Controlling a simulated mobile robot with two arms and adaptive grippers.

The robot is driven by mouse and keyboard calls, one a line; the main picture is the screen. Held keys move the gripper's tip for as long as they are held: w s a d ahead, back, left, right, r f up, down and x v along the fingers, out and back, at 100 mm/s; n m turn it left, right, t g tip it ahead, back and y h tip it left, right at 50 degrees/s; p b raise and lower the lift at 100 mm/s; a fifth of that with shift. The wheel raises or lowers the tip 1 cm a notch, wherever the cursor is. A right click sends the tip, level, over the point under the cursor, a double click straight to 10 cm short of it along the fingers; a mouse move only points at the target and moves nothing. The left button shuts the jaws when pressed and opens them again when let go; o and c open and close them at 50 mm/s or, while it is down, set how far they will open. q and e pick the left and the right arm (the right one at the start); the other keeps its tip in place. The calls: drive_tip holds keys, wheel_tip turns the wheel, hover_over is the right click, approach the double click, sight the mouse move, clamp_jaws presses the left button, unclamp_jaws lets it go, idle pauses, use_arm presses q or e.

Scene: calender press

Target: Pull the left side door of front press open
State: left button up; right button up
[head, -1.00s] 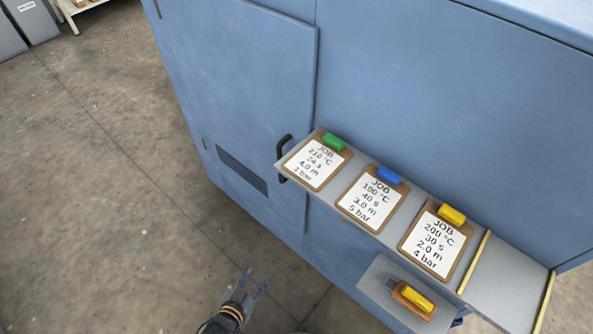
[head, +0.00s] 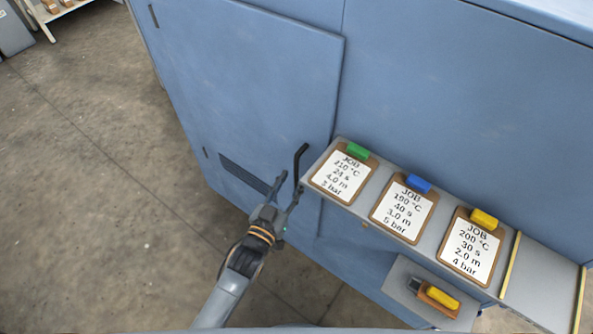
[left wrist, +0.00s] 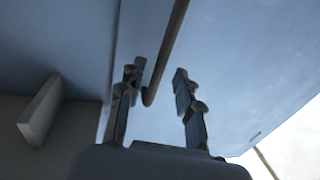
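The left side door (head: 245,85) of the blue press is a flat blue panel that looks shut. Its black bar handle (head: 299,160) stands at the door's right edge, beside the end of the clipboard shelf. My left gripper (head: 290,184) is open at the handle's lower end. In the left wrist view, the handle (left wrist: 166,50) reaches down between the two spread fingers (left wrist: 158,76), closer to the left finger. The fingers are not closed on it, and I cannot tell whether they touch it. My right gripper is not in view.
A grey shelf (head: 358,222) with several job clipboards juts from the press just right of the handle. A small panel with a yellow-handled item (head: 441,297) sits below it. A dark grille (head: 246,174) is low on the door. The floor (head: 90,200) at left is clear.

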sight(296, 175)
use_arm(q)
drive_tip(key=shift+x, duration=1.95)
clamp_jaws()
